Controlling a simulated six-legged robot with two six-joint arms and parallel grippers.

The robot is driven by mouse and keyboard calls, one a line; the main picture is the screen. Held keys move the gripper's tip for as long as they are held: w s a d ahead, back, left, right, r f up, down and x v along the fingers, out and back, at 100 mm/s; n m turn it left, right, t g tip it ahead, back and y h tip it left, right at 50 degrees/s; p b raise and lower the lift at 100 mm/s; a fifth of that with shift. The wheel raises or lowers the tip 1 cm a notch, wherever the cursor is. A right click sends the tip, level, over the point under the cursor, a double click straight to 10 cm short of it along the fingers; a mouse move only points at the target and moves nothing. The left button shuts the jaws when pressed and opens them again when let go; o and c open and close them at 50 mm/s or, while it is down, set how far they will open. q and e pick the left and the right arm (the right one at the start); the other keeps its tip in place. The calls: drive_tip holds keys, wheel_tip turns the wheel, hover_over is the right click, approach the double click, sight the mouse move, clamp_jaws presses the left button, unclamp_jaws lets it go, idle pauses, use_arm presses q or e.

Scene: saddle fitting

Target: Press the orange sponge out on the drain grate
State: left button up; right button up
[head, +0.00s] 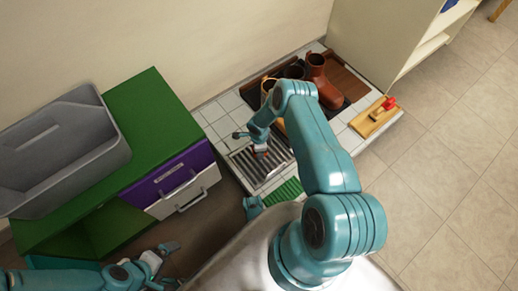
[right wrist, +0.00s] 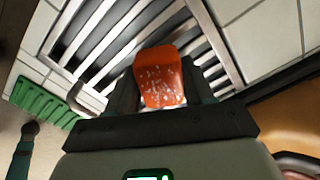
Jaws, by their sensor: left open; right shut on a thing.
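The orange sponge (right wrist: 160,76), speckled white, is between the fingers of my right gripper (right wrist: 162,98) in the right wrist view. My right gripper is shut on it, over the drain grate (right wrist: 95,38). In the head view the right gripper (head: 261,150) is at the metal grate (head: 245,168), with only a small reddish bit of sponge showing. I cannot tell whether the sponge touches the bars. My left gripper (head: 163,252) is open and empty at the lower left, low beside the cabinet and well away from the grate.
Brown boots (head: 325,88) stand on a dark mat behind the grate. A wooden board with a red-topped item (head: 376,116) lies at the tiled platform's right. A green ribbed mat (head: 283,192) lies in front. A grey bin (head: 60,150) sits on the green cabinet (head: 150,105), left.

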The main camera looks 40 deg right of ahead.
use_arm(q)
drive_tip(key=shift+f+b, duration=0.3)
drive_tip(key=shift+f, duration=0.05)
use_arm(e)
drive_tip(key=shift+f, duration=0.45)
use_arm(q)
drive_tip(key=shift+r, duration=0.1)
use_arm(e)
drive_tip(key=shift+f, duration=0.1)
idle(0.9)
wheel_tip(320, 180, up, 7)
drive_tip(key=p, duration=0.7)
drive_tip(key=shift+p, duration=0.35)
use_arm(q)
wheel_tip(320, 180, up, 7)
drive_tip(key=s+d, duration=0.1)
drive_tip(key=shift+s+m+g, duration=0.15)
drive_tip(key=shift+m+g, duration=0.15)
drive_tip(key=shift+d, duration=0.1)
